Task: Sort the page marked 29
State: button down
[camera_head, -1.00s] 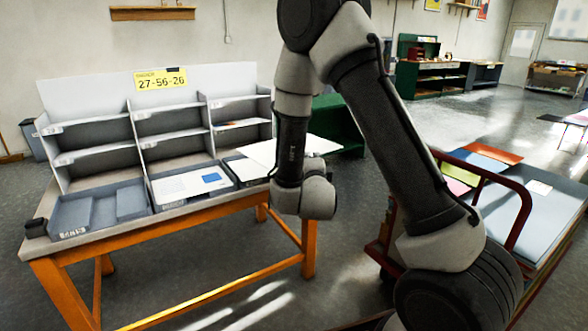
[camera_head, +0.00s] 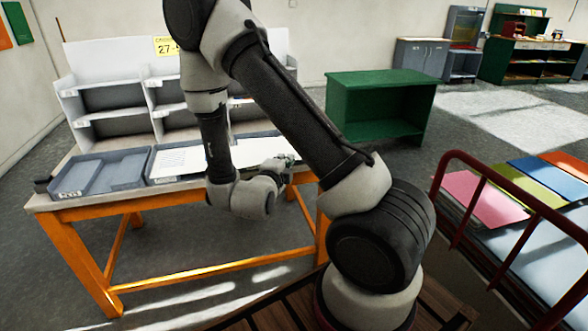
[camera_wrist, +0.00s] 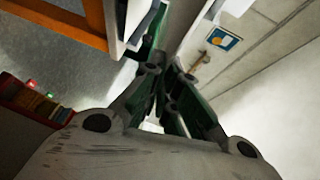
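My gripper (camera_head: 286,163) is at the right end of the sorting table, and its fingers (camera_wrist: 172,72) show in the wrist view. I cannot tell whether they are open or shut, or whether they hold anything. A white page (camera_head: 178,161) lies on the middle tray, partly hidden by my arm. Another pale flat surface (camera_head: 250,151) shows behind my arm, next to the gripper; I cannot tell if it is a separate page. No mark 29 is readable. A grey tray (camera_head: 75,181) stands at the left of the table (camera_head: 140,203), with no page visible in it.
A grey shelf rack (camera_head: 82,83) with a yellow number sign (camera_head: 165,45) stands at the table's back. A green cabinet (camera_head: 370,90) is beyond the right end. A red-railed cart (camera_head: 480,160) with coloured sheets (camera_head: 480,195) is at the right. Open floor lies between.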

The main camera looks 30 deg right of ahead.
jog(key=s+d+f+m+g+h, duration=0.1)
jog(key=s+d+f+g+h, duration=0.1)
jog(key=s, duration=0.2)
jog(key=w+d, duration=0.2)
jog(key=w, duration=0.5)
jog(key=w+d, duration=0.1)
jog(key=w, duration=0.5)
jog(key=w+d, duration=0.2)
jog(key=w, duration=0.5)
jog(key=shift+w+d+r, duration=0.2)
jog(key=shift+w+d, duration=0.15)
jog(key=shift+f, duration=2.2)
jog(key=shift+s, duration=0.1)
jog(key=c, duration=1.6)
grip_release()
jog(key=shift+o, duration=0.2)
